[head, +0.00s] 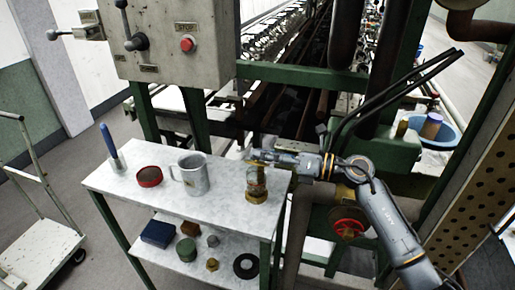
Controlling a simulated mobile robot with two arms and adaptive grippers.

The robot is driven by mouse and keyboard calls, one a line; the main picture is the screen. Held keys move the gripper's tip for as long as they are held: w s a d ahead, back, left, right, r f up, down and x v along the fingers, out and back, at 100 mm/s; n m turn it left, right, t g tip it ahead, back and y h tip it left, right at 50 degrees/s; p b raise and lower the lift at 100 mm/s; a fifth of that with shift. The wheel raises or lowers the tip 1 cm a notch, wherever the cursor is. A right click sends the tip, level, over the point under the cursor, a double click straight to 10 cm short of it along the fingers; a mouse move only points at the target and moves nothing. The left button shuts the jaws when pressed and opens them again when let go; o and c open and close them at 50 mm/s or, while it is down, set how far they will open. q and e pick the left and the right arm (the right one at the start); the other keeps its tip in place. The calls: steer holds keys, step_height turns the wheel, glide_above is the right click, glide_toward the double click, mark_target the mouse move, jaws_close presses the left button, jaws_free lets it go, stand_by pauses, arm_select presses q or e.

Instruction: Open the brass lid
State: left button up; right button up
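A small glass jar (257,178) with brass-coloured parts stands upright near the right end of the grey table top. A brass-coloured ring (257,195) shows around its lower part. My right gripper (258,157) reaches in from the right and is at the top of the jar. It covers much of the top, so I cannot make out the brass lid clearly. I cannot tell whether the fingers touch it or are closed. My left gripper is not in view.
On the table (222,209) stand a grey metal mug (191,175), a red round tin (149,176) and a blue-handled tool (110,143). The lower shelf holds a blue box (158,233) and several small items. A control box (170,45) rises behind.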

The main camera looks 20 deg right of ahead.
steer(key=shift+x, duration=0.95)
steer(key=shift+c, duration=0.3)
jaws_close()
steer(key=shift+w, duration=0.1)
